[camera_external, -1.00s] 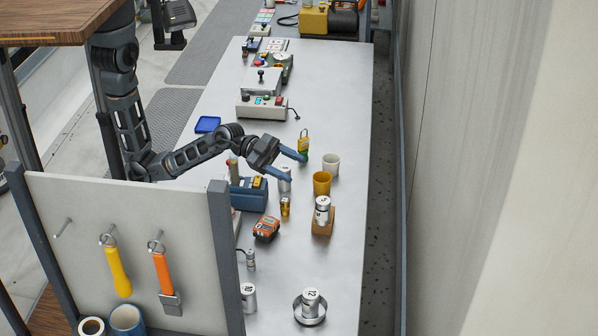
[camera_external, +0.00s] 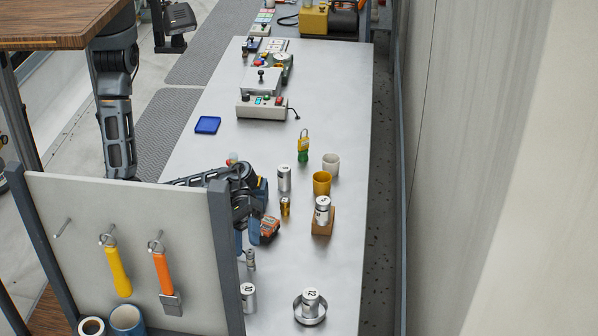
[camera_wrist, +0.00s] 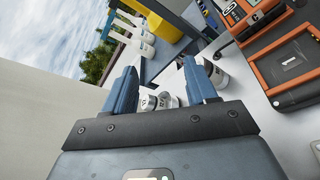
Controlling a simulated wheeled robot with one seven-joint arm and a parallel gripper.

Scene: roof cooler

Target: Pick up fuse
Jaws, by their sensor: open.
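I cannot tell for sure which item is the fuse. A small silver cylindrical piece (camera_external: 250,261) stands on the bench near its left edge, and a small amber and dark piece (camera_external: 285,207) stands farther back. My gripper (camera_external: 247,246) is open, with its blue fingers pointing toward the near end of the bench, just behind the silver piece and left of the orange device (camera_external: 270,227). In the wrist view my gripper (camera_wrist: 158,68) has its fingers apart. Small metal cylinders (camera_wrist: 160,102) show between them; I cannot tell whether any is within the grasp.
Numbered silver cans stand at the near left (camera_external: 248,298), in a round dish (camera_external: 310,318), and on a brown block (camera_external: 322,228). Another can (camera_external: 284,178), a yellow cup (camera_external: 321,184) and a white cup (camera_external: 331,164) stand behind. A tool panel (camera_external: 130,240) rises at left.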

